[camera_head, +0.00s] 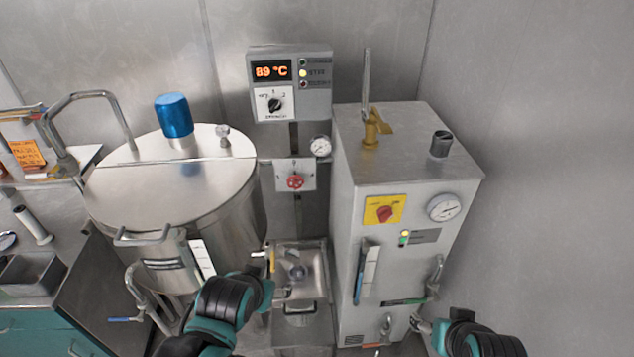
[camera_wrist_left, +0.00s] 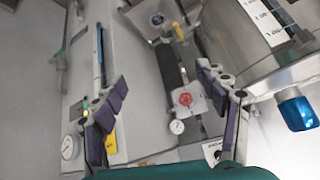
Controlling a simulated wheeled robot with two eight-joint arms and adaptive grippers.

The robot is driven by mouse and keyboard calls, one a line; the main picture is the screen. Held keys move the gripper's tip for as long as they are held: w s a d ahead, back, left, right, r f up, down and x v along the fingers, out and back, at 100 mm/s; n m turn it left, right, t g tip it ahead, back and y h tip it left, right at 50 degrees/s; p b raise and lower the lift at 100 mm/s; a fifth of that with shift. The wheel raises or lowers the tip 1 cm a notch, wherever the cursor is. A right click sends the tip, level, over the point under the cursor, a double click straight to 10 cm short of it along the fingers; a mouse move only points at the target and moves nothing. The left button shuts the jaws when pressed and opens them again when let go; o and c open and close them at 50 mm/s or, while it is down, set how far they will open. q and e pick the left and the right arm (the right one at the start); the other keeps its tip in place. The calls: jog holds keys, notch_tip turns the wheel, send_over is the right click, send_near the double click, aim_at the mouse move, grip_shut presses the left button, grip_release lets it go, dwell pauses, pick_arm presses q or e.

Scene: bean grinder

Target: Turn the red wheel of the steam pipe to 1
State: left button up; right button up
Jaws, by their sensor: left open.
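The small red wheel (camera_head: 295,182) sits on a pale plate (camera_head: 308,180) on the pipe between the steel tank and the boiler cabinet. It also shows in the left wrist view (camera_wrist_left: 185,99), between my open fingers but beyond them. The marks on the plate are too small to read. My left gripper (camera_head: 266,262) is below the wheel in the head view, apart from it. In the left wrist view the gripper (camera_wrist_left: 162,76) is open and empty. My right gripper (camera_head: 426,325) is low at the right, in front of the cabinet; its jaw opening is unclear.
The steel tank (camera_head: 150,200) with a blue cap (camera_head: 173,115) stands left of the wheel. The boiler cabinet (camera_head: 405,160) stands right. A pressure gauge (camera_head: 320,146) and a control box (camera_head: 318,100) reading 89 °C are above. A sink (camera_head: 315,285) lies below.

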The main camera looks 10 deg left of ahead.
aim_at(295, 183)
pick_arm(q)
jog(key=w+a+r+m+t+y, duration=0.1)
jog(key=w+a+m+y, duration=0.15)
jog(key=w, duration=0.55)
jog(key=w+a+r+m+t+y, duration=0.1)
jog(key=w+a+m+t, duration=0.2)
jog(key=w, duration=0.5)
jog(key=w+a+r+m+y, duration=0.15)
jog(key=w+m, duration=0.25)
jog(key=w, duration=0.4)
jog(key=w+d+f+m+t, duration=0.4)
jog(key=w+f+m+t, duration=0.2)
jog(key=w+f+m, duration=0.85)
jog(key=shift+n+h, duration=0.4)
jog(key=shift+n, duration=0.1)
jog(key=x, duration=0.5)
jog(key=b+x, duration=0.1)
jog(key=x, duration=0.1)
jog(key=shift+w+r, duration=0.3)
jog(key=shift+r, duration=0.1)
jog(key=shift+c, duration=0.4)
jog(key=c, duration=1.1)
